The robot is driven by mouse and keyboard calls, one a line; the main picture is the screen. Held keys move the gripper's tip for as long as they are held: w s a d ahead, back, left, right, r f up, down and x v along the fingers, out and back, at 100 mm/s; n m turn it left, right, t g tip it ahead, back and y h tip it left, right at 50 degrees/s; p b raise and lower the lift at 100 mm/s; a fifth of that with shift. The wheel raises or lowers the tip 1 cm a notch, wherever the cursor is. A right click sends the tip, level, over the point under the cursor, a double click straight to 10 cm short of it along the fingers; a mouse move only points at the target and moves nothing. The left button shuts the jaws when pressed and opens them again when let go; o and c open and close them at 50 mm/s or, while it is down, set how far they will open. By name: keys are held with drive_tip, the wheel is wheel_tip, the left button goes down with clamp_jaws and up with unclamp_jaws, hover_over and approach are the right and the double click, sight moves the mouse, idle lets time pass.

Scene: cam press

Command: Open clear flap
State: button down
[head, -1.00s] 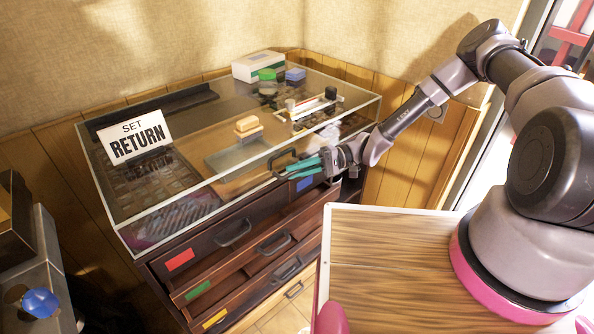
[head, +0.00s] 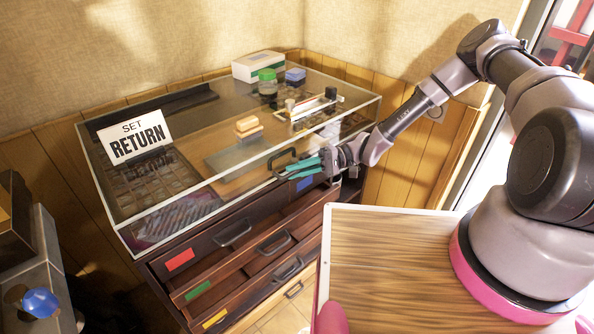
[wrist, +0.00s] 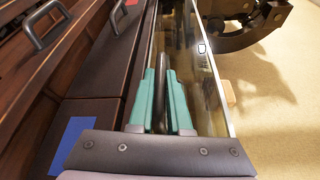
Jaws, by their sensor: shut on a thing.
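The clear flap (head: 225,165) is the transparent cover over the top of the dark wooden cabinet, with pale edges. It looks closed in the head view. A dark handle (head: 281,157) sits at its front edge. My gripper (head: 300,170) is at this handle, with teal fingers. In the wrist view the fingers (wrist: 162,100) are shut on a dark bar, which looks like the flap handle (wrist: 160,85). The clear pane (wrist: 205,75) runs along the right side of the fingers.
Drawers with handles and red (head: 180,259), green (head: 198,290) and yellow (head: 215,318) labels are below. A SET RETURN sign (head: 136,138), a white box (head: 258,66), a green-capped jar (head: 267,82) and a yellow block (head: 248,125) show at the cover.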

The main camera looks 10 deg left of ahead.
drive_tip(key=shift+d, duration=0.15)
drive_tip(key=m, duration=0.1)
drive_tip(key=s+d+r+m+h, duration=0.1)
drive_tip(key=shift+s+d+r+m, duration=0.15)
drive_tip(key=shift+d+r+m, duration=0.05)
drive_tip(key=shift+r+m, duration=0.1)
wheel_tip(320, 180, up, 9)
drive_tip(key=s+d+m+g+h, duration=0.25)
drive_tip(key=m+h, duration=0.25)
drive_tip(key=m, duration=0.4)
drive_tip(key=w+a+r+m+g+h, duration=0.3)
drive_tip(key=w+a+r+m+g, duration=0.1)
drive_tip(key=w+a+r+m, duration=0.1)
drive_tip(key=shift+a+r+m, duration=0.3)
drive_tip(key=shift+r+m, duration=0.4)
drive_tip(key=shift+m, duration=0.4)
drive_tip(key=shift+w, duration=0.1)
